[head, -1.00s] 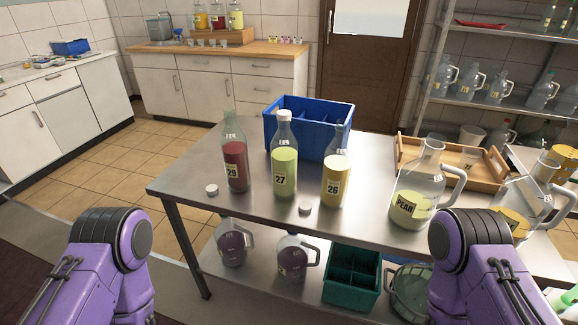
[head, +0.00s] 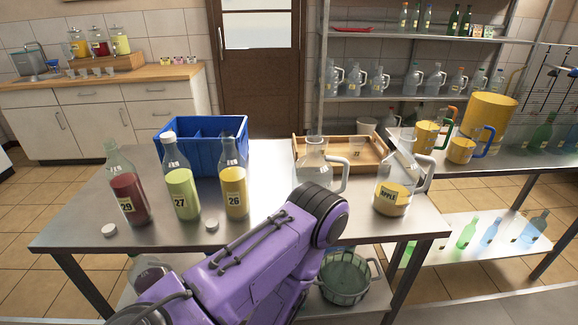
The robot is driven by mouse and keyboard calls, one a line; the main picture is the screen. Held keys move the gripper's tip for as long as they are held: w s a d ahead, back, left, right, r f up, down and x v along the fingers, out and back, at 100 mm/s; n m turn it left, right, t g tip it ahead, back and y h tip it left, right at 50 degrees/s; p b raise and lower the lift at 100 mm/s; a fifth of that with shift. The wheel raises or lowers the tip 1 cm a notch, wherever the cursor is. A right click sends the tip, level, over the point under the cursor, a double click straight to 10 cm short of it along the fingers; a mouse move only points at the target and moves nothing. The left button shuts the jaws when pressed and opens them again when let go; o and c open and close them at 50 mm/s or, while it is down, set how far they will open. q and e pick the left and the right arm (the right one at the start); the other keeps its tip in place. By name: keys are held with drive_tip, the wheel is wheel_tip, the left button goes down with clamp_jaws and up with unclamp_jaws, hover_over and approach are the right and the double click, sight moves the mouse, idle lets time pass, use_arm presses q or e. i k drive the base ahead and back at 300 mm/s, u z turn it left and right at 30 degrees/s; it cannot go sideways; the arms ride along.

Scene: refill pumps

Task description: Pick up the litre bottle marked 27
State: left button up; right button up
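The litre bottle marked 27 (head: 183,193) stands upright on the steel table (head: 80,222), with a white cap and pale green liquid. Bottle 29 (head: 127,195), with red liquid, stands to its left. Bottle 26 (head: 235,200), with yellow liquid, stands to its right. A purple arm of mine reaches across the table front to the right of these bottles. Neither gripper shows in the head view, and nothing touches bottle 27.
A blue divided crate (head: 196,157) stands close behind the bottles. Loose white caps lie in front, one near bottle 29 (head: 109,230) and one near bottle 26 (head: 211,224). A clear jug (head: 311,162), a wooden tray (head: 371,151) and the APPLE jug (head: 392,200) stand to the right.

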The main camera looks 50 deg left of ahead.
sight(176, 170)
drive_tip(key=z, duration=1.65)
drive_tip(key=k, duration=2.05)
drive_tip(key=u, duration=0.9)
